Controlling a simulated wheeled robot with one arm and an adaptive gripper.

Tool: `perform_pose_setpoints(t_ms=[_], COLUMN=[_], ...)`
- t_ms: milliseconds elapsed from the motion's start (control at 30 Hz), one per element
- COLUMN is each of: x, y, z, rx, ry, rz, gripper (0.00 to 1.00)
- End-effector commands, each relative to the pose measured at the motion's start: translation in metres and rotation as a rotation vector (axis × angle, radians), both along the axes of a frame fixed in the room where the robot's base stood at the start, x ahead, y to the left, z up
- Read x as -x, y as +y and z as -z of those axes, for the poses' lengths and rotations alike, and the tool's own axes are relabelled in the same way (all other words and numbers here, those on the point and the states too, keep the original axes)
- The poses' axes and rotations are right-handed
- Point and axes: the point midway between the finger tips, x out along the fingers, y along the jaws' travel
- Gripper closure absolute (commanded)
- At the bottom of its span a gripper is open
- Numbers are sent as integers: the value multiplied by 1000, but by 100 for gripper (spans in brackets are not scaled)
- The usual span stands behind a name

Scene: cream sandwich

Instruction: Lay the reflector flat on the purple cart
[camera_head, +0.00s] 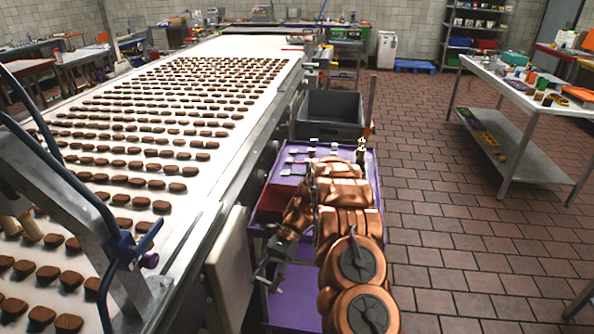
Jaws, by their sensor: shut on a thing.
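The purple cart (366,166) stands along the right side of the conveyor. My copper-coloured arm covers much of its top. My gripper (268,279) is at the lower left of the arm, by the cart's near left side, between the cart and the conveyor's edge. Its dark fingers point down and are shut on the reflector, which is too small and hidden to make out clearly. I cannot tell whether the reflector touches anything.
Several small grey metal pieces (291,160) lie on the cart's far left part. A small upright item (361,151) stands at its far right. A dark grey bin (330,113) is behind. The conveyor (232,148) carries rows of brown biscuits. The tiled floor at right is clear up to a steel table (513,95).

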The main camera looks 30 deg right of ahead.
Motion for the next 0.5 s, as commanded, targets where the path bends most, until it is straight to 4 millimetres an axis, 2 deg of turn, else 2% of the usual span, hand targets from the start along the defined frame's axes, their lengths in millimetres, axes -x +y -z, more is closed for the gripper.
perform_pose_setpoints(t_ms=[300, 500], x=[10, 14], y=[-25, -30], z=[4, 6], rx=[77, 87], ry=[-34, -40], rz=[-274, -325], gripper=[74, 74])
